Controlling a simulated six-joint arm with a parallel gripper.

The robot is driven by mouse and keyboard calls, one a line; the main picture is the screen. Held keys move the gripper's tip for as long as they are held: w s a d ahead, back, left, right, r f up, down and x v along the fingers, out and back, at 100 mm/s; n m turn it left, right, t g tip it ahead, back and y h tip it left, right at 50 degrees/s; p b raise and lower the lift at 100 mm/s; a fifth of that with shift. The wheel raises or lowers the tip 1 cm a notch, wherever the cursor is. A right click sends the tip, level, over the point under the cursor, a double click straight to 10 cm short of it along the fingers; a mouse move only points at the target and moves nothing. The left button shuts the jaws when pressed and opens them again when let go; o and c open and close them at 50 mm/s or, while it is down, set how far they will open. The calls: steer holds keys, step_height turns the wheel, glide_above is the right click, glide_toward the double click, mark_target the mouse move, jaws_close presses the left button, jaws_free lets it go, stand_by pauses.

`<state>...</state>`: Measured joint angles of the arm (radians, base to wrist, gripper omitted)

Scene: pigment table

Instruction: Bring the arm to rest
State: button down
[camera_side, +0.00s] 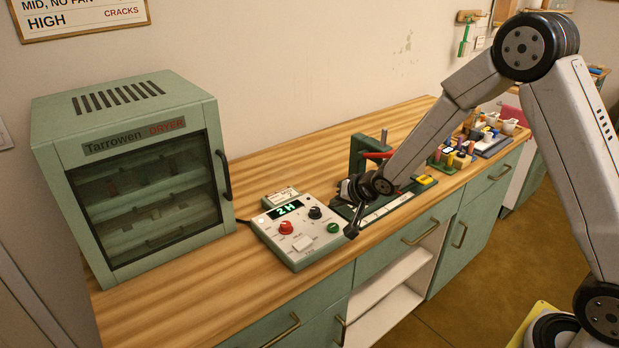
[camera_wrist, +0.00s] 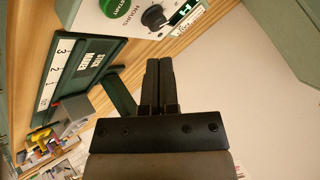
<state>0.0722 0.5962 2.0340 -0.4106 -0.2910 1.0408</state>
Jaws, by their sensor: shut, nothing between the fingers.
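My gripper (camera_side: 352,232) hangs over the wooden worktop, at the right edge of the control box (camera_side: 297,236), in the side view. In the wrist view my gripper (camera_wrist: 159,62) has its two dark fingers side by side, shut and empty. The control box has a lit display reading "2H", a red knob, a black knob and a green button. Its green START button (camera_wrist: 118,8) and black HOURS knob (camera_wrist: 154,17) show at the top of the wrist view. Whether the fingertips touch the box or clear it, I cannot tell.
The green dryer cabinet (camera_side: 140,175) stands left with its glass door shut. A green press (camera_side: 358,160) with a numbered plate (camera_wrist: 60,65) stands just right of the control box. Coloured blocks (camera_side: 455,158) and white cups (camera_side: 508,126) crowd the right end of the worktop.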

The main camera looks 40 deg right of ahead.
steer(key=s+a+r+n+g, duration=0.1)
steer(key=s+r+n+g, duration=0.1)
steer(key=s, duration=1)
steer(key=s+r+n+g, duration=0.1)
steer(key=s+n+g, duration=0.3)
steer(key=s, duration=0.7)
steer(key=shift+s+a+r+n+h, duration=0.35)
steer(key=shift+n+h, duration=0.05)
steer(key=shift+n, duration=0.4)
